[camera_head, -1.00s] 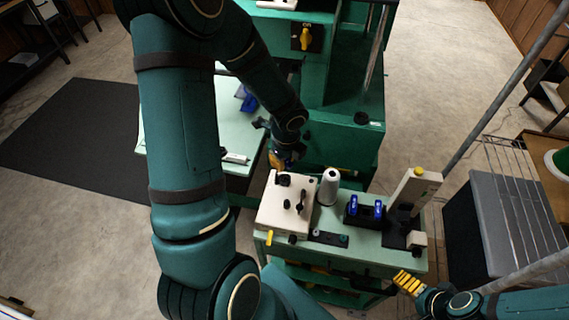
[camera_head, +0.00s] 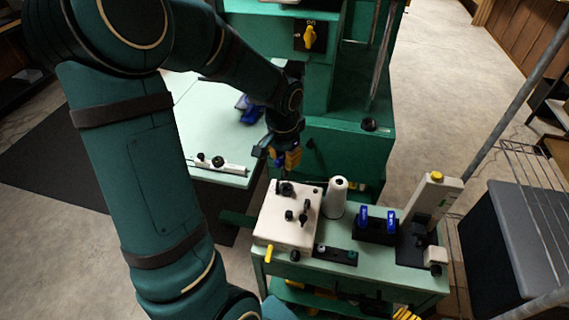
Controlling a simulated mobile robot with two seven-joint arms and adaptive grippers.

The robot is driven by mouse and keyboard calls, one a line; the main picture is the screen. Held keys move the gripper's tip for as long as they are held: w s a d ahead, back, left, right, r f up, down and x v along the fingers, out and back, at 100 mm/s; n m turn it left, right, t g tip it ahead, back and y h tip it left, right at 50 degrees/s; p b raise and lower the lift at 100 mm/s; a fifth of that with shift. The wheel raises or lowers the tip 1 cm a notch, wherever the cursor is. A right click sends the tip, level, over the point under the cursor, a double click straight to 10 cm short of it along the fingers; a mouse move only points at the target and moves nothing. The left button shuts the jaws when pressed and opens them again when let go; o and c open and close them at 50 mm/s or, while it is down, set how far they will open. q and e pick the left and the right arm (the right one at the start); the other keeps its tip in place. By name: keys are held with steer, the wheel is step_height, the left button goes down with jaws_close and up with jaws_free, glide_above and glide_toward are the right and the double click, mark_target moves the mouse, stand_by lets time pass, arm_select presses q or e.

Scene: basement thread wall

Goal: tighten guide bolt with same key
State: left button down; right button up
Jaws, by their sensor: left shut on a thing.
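My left gripper (camera_head: 287,158) hangs from the upper left, with its yellow fingers pointing down just behind the far edge of a white block (camera_head: 276,228). It is shut on a thin thing, the key, mostly hidden by the fingers. The white block stands on the left of the green cart and carries several dark knobs or bolts (camera_head: 304,216). I cannot tell which of them is the guide bolt. Only the yellow fingertips of my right gripper (camera_head: 405,314) show at the bottom edge, and whether they are open is not clear.
A white cone spool (camera_head: 337,197), a black holder with two blue pieces (camera_head: 363,217) and a white upright post (camera_head: 432,200) stand on the cart (camera_head: 385,284). A pale table (camera_head: 200,125) is at left. A green machine (camera_head: 345,130) is behind. Grey poles cross the right side.

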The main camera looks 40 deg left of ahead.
arm_select(q)
steer(key=n+b, duration=0.1)
steer(key=n, duration=0.1)
steer(key=n+b, duration=0.1)
steer(key=n, duration=0.1)
steer(key=shift+s+d+r, duration=0.1)
steer(key=shift+d+r, duration=0.1)
steer(key=shift+d, duration=0.15)
